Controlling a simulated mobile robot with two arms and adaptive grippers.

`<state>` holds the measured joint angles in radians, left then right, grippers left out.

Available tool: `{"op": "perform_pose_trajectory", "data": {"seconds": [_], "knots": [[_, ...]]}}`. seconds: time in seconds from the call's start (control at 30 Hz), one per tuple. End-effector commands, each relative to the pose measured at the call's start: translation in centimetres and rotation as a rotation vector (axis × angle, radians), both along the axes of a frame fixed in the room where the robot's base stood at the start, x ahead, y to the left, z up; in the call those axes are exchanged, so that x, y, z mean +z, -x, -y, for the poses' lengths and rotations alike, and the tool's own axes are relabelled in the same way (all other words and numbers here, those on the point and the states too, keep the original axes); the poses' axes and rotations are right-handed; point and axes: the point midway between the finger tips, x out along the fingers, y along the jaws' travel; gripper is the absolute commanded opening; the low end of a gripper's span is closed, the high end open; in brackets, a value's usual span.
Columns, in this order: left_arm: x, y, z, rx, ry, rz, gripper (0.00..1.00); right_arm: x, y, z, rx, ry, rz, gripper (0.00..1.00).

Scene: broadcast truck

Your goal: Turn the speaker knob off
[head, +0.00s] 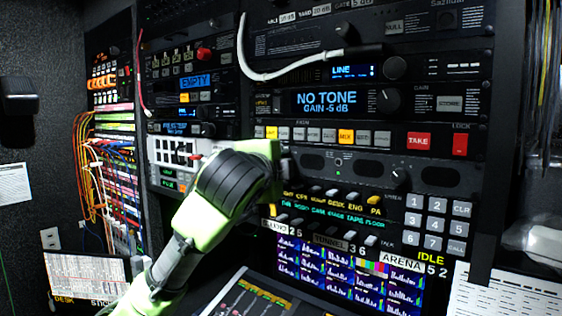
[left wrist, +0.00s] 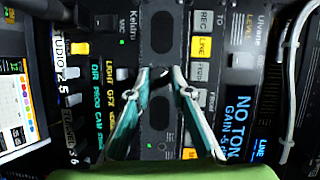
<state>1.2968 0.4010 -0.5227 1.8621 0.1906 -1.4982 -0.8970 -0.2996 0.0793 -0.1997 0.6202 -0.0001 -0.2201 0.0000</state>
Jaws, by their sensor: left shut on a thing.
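The black speaker panel (head: 365,169) runs across the middle of the rack, with oval grilles and a dark knob (head: 397,176) toward its right end. My left gripper (head: 266,165) reaches to the panel's left part, and its green body hides its fingertips in the head view. In the left wrist view the two fingertips (left wrist: 161,78) are closed on a small dark speaker knob (left wrist: 161,74) between two grilles. The fingers cover most of that knob, and its pointer direction cannot be told. My right gripper is not in view.
A row of grey and yellow buttons (head: 345,136) lies just above the panel, and small key switches (head: 331,192) lie below. A white cable (head: 285,76) hangs over the upper units. A keypad (head: 437,222) and meter screen (head: 345,270) are lower right.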

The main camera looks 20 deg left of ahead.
Motion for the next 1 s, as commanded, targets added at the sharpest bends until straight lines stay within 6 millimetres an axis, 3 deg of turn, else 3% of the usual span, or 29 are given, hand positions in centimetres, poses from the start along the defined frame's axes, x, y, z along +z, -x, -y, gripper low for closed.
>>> {"op": "perform_pose_trajectory", "data": {"seconds": [1.0], "knots": [[0.50,-0.19,-0.45,0.001,0.909,-0.334,0.00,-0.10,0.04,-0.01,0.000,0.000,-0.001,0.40]]}}
